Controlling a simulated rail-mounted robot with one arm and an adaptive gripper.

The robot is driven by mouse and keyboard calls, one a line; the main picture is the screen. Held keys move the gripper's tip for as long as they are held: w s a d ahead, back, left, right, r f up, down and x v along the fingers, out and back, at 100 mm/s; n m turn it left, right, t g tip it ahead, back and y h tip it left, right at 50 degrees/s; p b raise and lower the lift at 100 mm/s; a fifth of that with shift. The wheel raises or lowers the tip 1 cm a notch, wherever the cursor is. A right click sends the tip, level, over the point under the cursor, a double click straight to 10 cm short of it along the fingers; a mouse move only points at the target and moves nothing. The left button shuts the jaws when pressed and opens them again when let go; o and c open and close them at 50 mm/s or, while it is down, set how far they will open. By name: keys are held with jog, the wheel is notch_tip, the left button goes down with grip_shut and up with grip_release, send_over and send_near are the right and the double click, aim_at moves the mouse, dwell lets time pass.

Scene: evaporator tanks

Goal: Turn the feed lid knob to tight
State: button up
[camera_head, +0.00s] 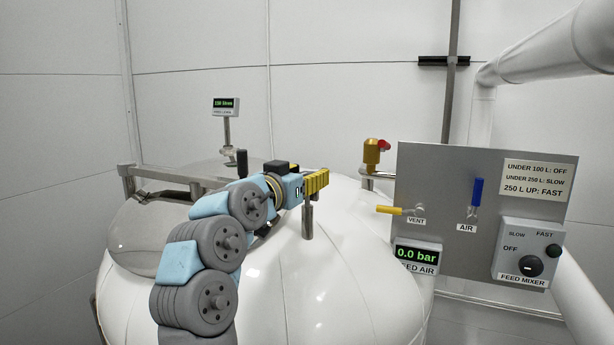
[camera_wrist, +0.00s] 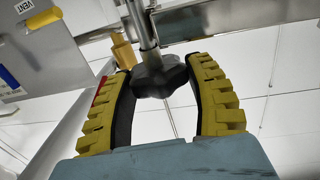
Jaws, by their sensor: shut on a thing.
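My gripper (camera_head: 316,183) is above the white tank, with its yellow fingers at the top of a short metal post (camera_head: 307,221). In the wrist view, my gripper (camera_wrist: 163,75) is shut on a dark lobed knob (camera_wrist: 160,76), one finger on each side of it near the tips. The knob sits on a metal stem (camera_wrist: 147,35). In the head view the fingers hide the knob. A clear domed lid (camera_head: 145,237) lies on the tank, partly behind my arm. Whether the knob is tight cannot be told.
A grey panel (camera_head: 440,185) at right carries a yellow vent handle (camera_head: 389,209), a blue air handle (camera_head: 477,191), a feed air display (camera_head: 417,254) reading 0.0 bar and a mixer knob (camera_head: 530,266). A brass valve (camera_head: 373,155) stands behind my gripper. A level display (camera_head: 226,105) stands behind the lid.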

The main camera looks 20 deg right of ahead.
jog(key=shift+f+m+g+h+b, duration=0.1)
jog(key=shift+m+g+h+b, duration=0.3)
jog(key=shift+g+b, duration=0.1)
jog(key=shift+m+g+h, duration=0.3)
jog(key=shift+m+g, duration=0.1)
jog(key=shift+g, duration=0.2)
jog(key=shift+r+m+g+h, duration=0.25)
jog(key=shift+m+g+h, duration=0.25)
jog(key=shift+m+g, duration=0.3)
jog(key=shift+g+p, duration=0.6)
jog(key=m+g+h+p, duration=0.1)
jog(key=m+g+p, duration=0.1)
jog(key=p, duration=0.1)
jog(key=shift+r, duration=0.15)
jog(key=shift+f+m+g+p, duration=0.25)
jog(key=shift+m+g+p, duration=0.35)
jog(key=shift+g+p, duration=0.9)
jog(key=shift+t+p, duration=0.4)
jog(key=o, duration=1.2)
